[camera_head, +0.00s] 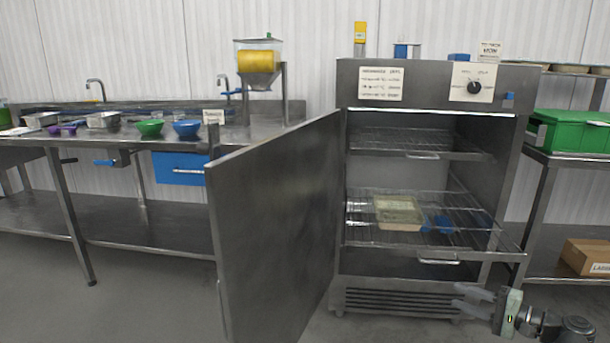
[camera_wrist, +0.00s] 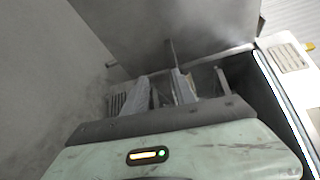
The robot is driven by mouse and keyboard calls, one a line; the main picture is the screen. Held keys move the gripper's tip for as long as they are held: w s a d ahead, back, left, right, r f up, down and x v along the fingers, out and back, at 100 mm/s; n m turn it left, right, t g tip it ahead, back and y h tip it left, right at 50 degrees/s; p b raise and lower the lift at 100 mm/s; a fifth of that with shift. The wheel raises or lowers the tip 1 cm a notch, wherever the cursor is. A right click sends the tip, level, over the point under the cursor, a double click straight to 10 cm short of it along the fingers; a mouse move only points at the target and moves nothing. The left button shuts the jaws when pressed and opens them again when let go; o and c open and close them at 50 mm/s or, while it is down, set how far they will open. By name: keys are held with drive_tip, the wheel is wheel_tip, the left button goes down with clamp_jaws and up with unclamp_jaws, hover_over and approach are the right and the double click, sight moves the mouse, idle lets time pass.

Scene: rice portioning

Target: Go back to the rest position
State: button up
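My gripper (camera_head: 474,299) is at the lower right in the head view, in front of the steel cabinet and below its shelf level. Its two fingers look spread apart with nothing between them. In the wrist view the gripper (camera_wrist: 160,92) also shows two separate grey fingers with a gap and no held object. The steel cabinet (camera_head: 434,98) stands with its door (camera_head: 275,220) swung wide open to the left. Inside, a pale tray (camera_head: 398,211) and blue items (camera_head: 437,223) sit on the wire shelf (camera_head: 375,238), which sticks out a little at the front right.
The open door stands between the cabinet and the steel counter (camera_head: 75,139), which bears green and blue bowls (camera_head: 187,128) and a dispenser (camera_head: 258,62). A rack at the right holds a green box (camera_head: 570,131) and a cardboard box (camera_head: 588,257). Floor at front left is clear.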

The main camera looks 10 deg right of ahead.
drive_tip(key=w+a+f+n+g+y+p, duration=0.1)
drive_tip(key=w+a+f+n+g, duration=0.2)
drive_tip(key=a, duration=1.1)
drive_tip(key=w+a+f+n+g+y+p, duration=0.1)
drive_tip(key=w+a+n+g+y, duration=0.3)
drive_tip(key=a, duration=1)
drive_tip(key=s+a+f+n+g+h+p, duration=0.1)
drive_tip(key=s+a+f+n+g+h, duration=0.15)
drive_tip(key=a+f+h, duration=0.35)
drive_tip(key=s+a+f+n+g+h+p, duration=0.1)
drive_tip(key=a+f+n+g+h, duration=0.1)
drive_tip(key=a+f+g+h, duration=0.45)
drive_tip(key=d+r+t+h+p, duration=0.2)
drive_tip(key=d+t, duration=0.1)
drive_tip(key=d, duration=0.3)
wheel_tip(320, 180, up, 36)
drive_tip(key=p, duration=3.5)
drive_tip(key=shift+n+p, duration=0.4)
drive_tip(key=shift+n, duration=0.05)
